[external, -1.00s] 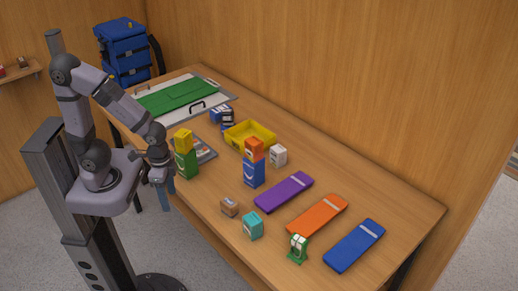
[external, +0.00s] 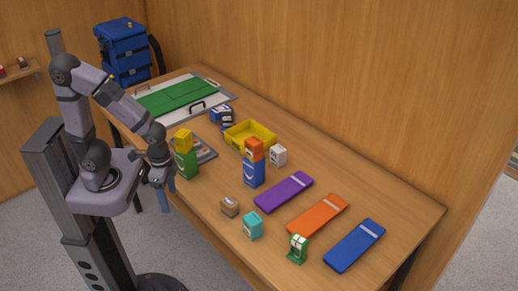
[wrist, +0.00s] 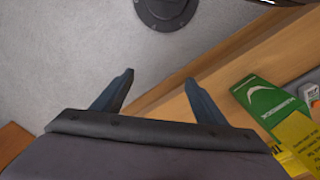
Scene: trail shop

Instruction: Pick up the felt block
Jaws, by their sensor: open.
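Several small blocks lie on the table, and I cannot tell which one is felt: a brown block (external: 229,206), a teal block (external: 253,225), a white block (external: 278,155), and a green-and-white block (external: 298,248). An orange block (external: 254,149) sits on a blue box (external: 254,173). A yellow block (external: 183,140) sits on a green box (external: 187,164). My gripper (external: 166,197) hangs beside the table's front edge, left of the blocks. In the wrist view my gripper (wrist: 158,80) is open and empty, with the green box (wrist: 262,108) to its right.
A yellow tray (external: 237,140) stands mid-table. Purple (external: 284,191), orange (external: 317,214) and blue (external: 355,245) flat pads lie at right. A board with green panels (external: 178,102) lies at the back left. A wooden wall (external: 370,90) rises behind the table.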

